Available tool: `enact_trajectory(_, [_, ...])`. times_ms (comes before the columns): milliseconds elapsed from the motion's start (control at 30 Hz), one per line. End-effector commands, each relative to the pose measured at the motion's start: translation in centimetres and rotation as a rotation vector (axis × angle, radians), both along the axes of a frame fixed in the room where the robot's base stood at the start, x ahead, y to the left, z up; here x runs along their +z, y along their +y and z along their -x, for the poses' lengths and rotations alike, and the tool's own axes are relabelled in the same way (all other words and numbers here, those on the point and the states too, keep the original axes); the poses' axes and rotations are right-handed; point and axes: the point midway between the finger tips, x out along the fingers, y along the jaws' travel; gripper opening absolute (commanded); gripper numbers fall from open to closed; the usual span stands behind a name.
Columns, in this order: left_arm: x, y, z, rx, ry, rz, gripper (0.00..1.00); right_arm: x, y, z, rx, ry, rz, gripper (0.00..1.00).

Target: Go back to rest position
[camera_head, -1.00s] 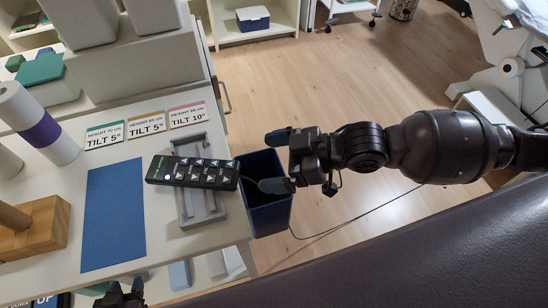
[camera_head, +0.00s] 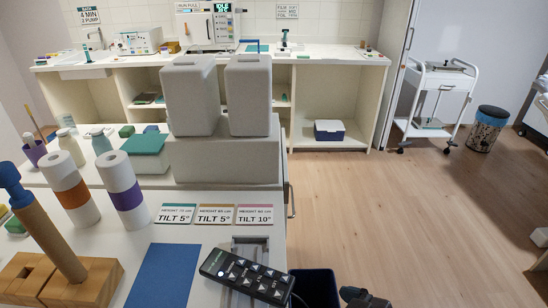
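The black remote (camera_head: 246,277) with pale arrow buttons lies askew across the grey holder (camera_head: 252,243) at the white table's front right. Part of my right gripper (camera_head: 362,298) shows at the bottom edge, to the right of the remote and apart from it. Most of it is cut off by the frame, so its opening is hidden. My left gripper is out of view.
A dark blue bin (camera_head: 316,287) stands beside the table's right edge. A blue mat (camera_head: 163,277), rolls, tilt cards and a wooden block (camera_head: 75,284) fill the table. Open wooden floor (camera_head: 420,220) lies to the right, with a white trolley (camera_head: 437,105) behind.

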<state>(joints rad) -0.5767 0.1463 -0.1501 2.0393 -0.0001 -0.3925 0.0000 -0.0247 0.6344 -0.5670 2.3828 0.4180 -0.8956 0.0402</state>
Motion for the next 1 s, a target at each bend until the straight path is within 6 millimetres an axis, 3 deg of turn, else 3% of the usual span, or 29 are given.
enact_trajectory(167, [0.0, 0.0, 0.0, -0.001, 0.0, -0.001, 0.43, -2.5, -4.3, 2.0, -0.239, 0.142, 0.095, 0.98])
enact_trajectory(400, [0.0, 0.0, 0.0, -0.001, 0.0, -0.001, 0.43, -5.6, -10.3, 6.4, -0.506, 0.356, 0.228, 0.98])
enact_trajectory(900, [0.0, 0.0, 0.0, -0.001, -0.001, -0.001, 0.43, -8.2, -16.7, 15.1, -0.804, 0.67, 0.377, 0.98])
enact_trajectory(1000, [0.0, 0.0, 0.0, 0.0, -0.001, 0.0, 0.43, -8.8, -16.8, 14.6, -0.806, 0.644, 0.37, 0.98])
